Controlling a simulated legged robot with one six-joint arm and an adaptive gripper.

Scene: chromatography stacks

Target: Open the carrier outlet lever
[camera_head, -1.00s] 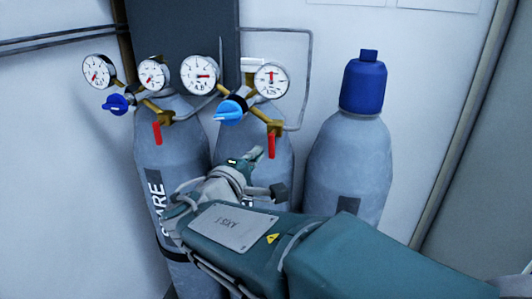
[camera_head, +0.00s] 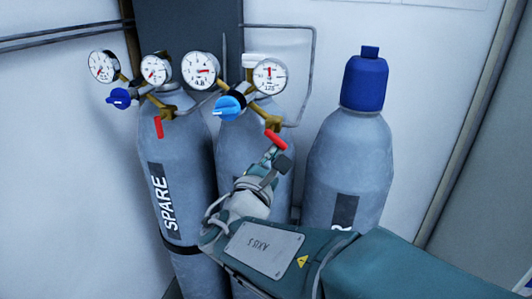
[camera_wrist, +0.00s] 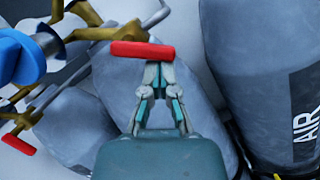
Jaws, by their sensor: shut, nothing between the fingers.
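A red outlet lever (camera_head: 276,140) hangs on the brass regulator of the middle cylinder (camera_head: 228,158). In the head view it slants down to the right. In the wrist view the lever (camera_wrist: 143,50) lies crosswise just beyond my fingertips. My gripper (camera_head: 270,154) is shut and empty, with its tips right at the lever's lower side. The tips also show in the wrist view (camera_wrist: 159,70); I cannot tell whether they touch the lever. The middle cylinder's label is hidden behind my arm.
A second red lever (camera_head: 159,127) hangs on the left cylinder, marked SPARE (camera_head: 167,203). Light blue (camera_head: 229,108) and dark blue (camera_head: 120,97) knobs and several gauges (camera_head: 269,76) sit above. A blue-capped cylinder (camera_head: 345,165) stands at right, labelled AIR in the wrist view (camera_wrist: 305,105).

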